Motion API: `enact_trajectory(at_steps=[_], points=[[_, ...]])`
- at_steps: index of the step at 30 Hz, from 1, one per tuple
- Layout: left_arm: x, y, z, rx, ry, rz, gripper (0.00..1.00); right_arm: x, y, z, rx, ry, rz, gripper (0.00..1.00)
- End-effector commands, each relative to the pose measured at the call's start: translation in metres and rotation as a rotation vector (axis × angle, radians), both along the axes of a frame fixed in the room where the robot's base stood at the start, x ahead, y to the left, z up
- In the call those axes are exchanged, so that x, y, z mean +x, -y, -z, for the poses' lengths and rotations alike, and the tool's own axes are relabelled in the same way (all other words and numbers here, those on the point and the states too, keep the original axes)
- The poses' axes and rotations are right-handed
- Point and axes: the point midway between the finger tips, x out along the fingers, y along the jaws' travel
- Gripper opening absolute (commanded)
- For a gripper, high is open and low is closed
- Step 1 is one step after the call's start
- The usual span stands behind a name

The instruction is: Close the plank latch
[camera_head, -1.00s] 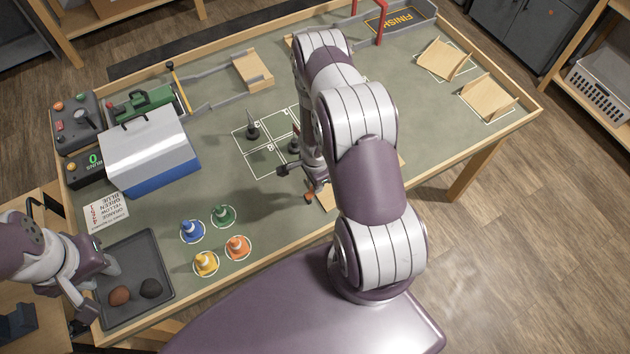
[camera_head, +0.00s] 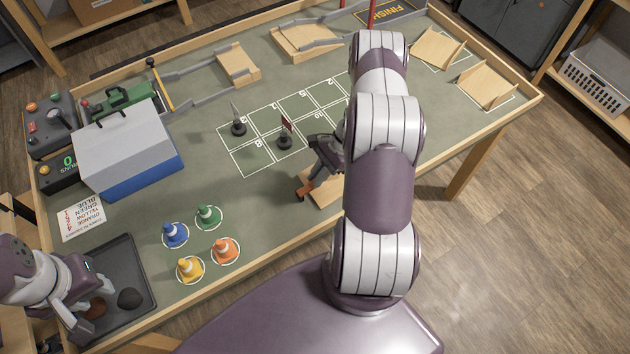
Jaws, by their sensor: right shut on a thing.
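The plank (camera_head: 327,192) is a pale wooden board at the front edge of the table, partly hidden behind my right arm. A small orange piece, which looks like the plank latch (camera_head: 303,192), shows at its left end. My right gripper (camera_head: 308,181) is at the orange piece and shut on it; the dark fingers cover part of it, so I cannot tell the latch's exact position. My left gripper (camera_head: 88,307) hangs over the dark tray at the lower left, fingers apart and holding nothing visible.
The dark tray (camera_head: 140,265) holds dark and brown lumps. Several coloured cones (camera_head: 225,251) stand left of the latch. Two small markers (camera_head: 284,140) stand on the white grid behind it. A grey-blue box (camera_head: 125,150) is at the left. The mat between cones and latch is clear.

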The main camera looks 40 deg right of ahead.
Motion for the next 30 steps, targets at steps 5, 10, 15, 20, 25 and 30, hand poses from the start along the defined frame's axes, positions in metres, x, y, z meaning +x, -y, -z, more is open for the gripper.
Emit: enact_trajectory(at_steps=[5,10,15,20,25,30], points=[[0.0,0.0,0.017,0.0,0.0,0.0,0.38,0.0,0.003,0.008,0.058,0.008,0.001,0.0],[0.0,0.0,0.021,0.0,0.0,0.0,0.38,0.0,0.004,0.007,0.089,0.011,0.001,0.0],[0.0,0.0,0.022,0.0,0.0,0.0,0.38,0.0,0.004,0.007,0.097,0.011,0.0,0.0],[0.0,0.0,0.022,0.0,0.0,0.0,0.38,-0.001,0.004,0.007,0.097,0.01,0.001,0.0],[0.0,0.0,0.022,0.0,0.0,0.0,0.38,-0.001,0.003,0.007,0.097,0.01,0.001,0.38],[0.0,0.0,0.022,0.0,0.0,0.0,0.38,-0.001,0.003,0.006,0.097,0.01,0.001,0.38]])
